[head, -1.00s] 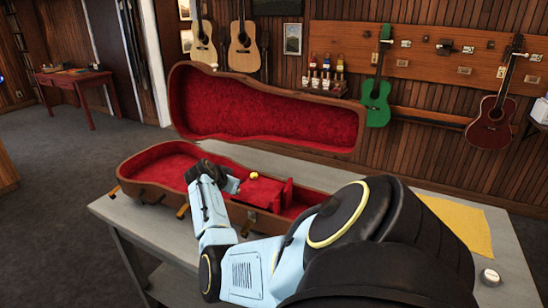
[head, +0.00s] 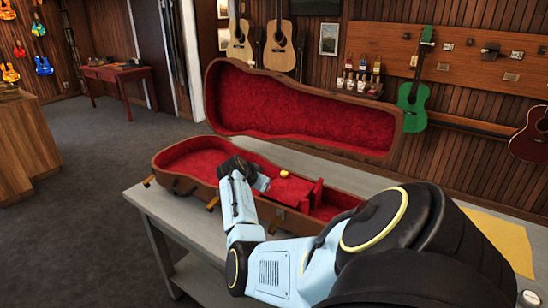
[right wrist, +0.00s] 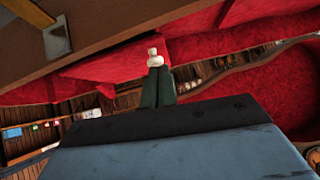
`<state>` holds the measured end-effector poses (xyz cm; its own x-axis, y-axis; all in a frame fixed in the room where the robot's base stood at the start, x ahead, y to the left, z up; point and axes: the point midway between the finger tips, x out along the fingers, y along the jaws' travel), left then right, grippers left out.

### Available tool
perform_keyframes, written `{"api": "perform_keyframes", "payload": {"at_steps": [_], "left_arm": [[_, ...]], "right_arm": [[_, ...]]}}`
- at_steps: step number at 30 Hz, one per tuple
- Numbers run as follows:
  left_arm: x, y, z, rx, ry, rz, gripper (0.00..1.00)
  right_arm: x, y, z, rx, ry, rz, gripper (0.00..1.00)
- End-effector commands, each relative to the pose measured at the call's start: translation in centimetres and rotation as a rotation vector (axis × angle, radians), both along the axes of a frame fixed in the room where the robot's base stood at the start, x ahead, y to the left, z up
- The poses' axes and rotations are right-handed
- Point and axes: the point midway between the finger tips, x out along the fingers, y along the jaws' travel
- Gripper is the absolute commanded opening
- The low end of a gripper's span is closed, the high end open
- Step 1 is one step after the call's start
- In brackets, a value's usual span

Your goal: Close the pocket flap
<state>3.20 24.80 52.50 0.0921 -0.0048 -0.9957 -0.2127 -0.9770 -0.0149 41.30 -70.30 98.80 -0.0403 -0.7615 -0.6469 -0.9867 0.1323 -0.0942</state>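The open brown guitar case (head: 165,163) lies on the grey bench with its red-lined lid (head: 290,110) raised behind. Inside is a red pocket with a red flap (head: 290,190) and a small gold knob (head: 284,173). My right gripper (head: 262,183) reaches into the case just left of the knob. In the right wrist view its dark green fingers (right wrist: 157,87) are close together, and the pale knob (right wrist: 153,55) shows at their tips. I cannot tell whether they touch it. The flap's exact angle is unclear. My left gripper is out of view.
The grey bench (head: 165,210) has free room at its front left. A yellow cloth (head: 505,240) and a small round tin (head: 529,299) lie at its right. Guitars hang on the wall behind, including a green one (head: 413,100). A wooden counter (head: 25,145) stands at far left.

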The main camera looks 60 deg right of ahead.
Motion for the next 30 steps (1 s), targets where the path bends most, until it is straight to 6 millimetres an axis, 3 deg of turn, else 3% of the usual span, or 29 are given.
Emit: {"api": "perform_keyframes", "payload": {"at_steps": [9, 21, 30], "left_arm": [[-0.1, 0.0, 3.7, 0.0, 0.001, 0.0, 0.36], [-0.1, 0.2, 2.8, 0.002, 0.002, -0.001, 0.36], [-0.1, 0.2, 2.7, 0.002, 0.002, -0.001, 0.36]], "right_arm": [[0.3, 0.6, 4.9, -0.004, -0.004, 0.001, 0.0], [1.1, 6.8, 9.4, -0.005, -0.004, 0.002, 0.0], [1.2, 7.9, 10.5, -0.004, -0.001, 0.001, 0.0]]}}
